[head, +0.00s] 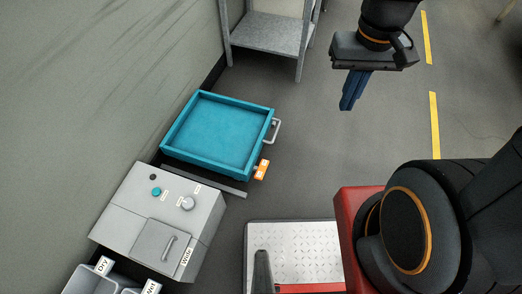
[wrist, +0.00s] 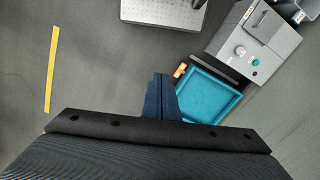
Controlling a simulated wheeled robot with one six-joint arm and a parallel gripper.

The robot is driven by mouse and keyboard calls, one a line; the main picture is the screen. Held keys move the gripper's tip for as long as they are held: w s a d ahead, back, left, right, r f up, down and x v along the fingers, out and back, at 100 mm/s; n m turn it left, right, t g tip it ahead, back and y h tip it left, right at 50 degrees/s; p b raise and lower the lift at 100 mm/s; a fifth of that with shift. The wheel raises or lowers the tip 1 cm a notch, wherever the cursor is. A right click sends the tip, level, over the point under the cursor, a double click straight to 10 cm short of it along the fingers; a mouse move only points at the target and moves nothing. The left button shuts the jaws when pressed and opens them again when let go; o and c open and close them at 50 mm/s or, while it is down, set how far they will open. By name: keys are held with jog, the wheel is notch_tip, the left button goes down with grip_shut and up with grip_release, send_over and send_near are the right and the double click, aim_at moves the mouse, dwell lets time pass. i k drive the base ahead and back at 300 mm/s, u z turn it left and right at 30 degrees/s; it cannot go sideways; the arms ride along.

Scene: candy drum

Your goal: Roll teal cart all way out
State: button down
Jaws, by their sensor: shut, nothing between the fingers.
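The teal cart (head: 218,166) is a shallow open tray, empty inside, against the wall at the left of the head view. A light grey handle (head: 276,130) stands out from its right side, and an orange tag (head: 262,169) is at its near right corner. The cart also shows in the wrist view (wrist: 238,98), partly hidden behind my gripper. My gripper (head: 347,106) has blue fingers, shut and empty, pointing down above the floor to the right of the cart and apart from the handle. It also shows in the wrist view (wrist: 160,78).
A grey machine (head: 130,208) with a knob and teal button stands on the near side of the cart, with bins labelled Dry and Wet (head: 85,279) below. A metal shelf (head: 268,36) stands behind. The floor right of the cart is clear up to yellow lines (head: 434,125).

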aim_at(226, 135)
jog(key=u, duration=0.55)
jog(key=k, duration=1.3)
jog(key=i, duration=0.55)
jog(key=z, duration=0.8)
jog(key=i, duration=1)
jog(key=u, duration=0.25)
